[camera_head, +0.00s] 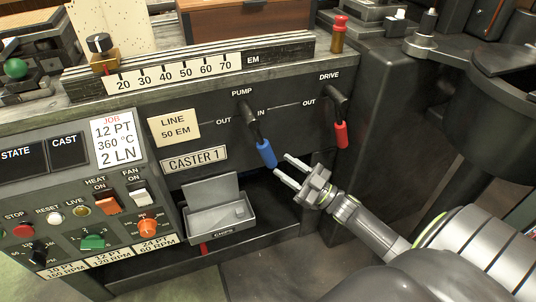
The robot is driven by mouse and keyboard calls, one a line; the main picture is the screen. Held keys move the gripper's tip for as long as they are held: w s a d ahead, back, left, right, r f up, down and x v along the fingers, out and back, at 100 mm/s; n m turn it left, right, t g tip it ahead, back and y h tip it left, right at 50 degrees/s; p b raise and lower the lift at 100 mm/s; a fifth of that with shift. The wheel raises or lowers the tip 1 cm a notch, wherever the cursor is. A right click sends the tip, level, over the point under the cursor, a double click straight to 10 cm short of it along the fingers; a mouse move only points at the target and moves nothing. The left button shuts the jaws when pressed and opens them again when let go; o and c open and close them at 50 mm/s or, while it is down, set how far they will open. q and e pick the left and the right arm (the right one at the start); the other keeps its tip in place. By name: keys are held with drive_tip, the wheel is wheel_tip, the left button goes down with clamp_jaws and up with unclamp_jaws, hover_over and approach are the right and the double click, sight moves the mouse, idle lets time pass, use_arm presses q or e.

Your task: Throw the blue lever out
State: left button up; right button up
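The blue lever (266,153) hangs under the PUMP label on the dark machine panel. Its black arm runs down from a pivot near the label, and its blue grip points down and slightly right. OUT is printed to its left and IN to its right. My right gripper (285,168) comes from the lower right. Its two fingers are apart, with the tips just right of and below the blue grip. I cannot tell whether a finger touches the grip. Nothing shows between the fingers. My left gripper is not in view.
A red lever (341,134) under DRIVE hangs to the right of the blue one. An open grey chips tray (220,217) sits below left. A control panel (85,210) with knobs and switches fills the left. A ruler scale (180,73) runs along the top.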

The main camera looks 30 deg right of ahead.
sight(273, 158)
drive_tip(key=x, duration=0.6)
drive_tip(key=shift+w+a, duration=0.1)
drive_tip(key=shift+w, duration=0.2)
clamp_jaws()
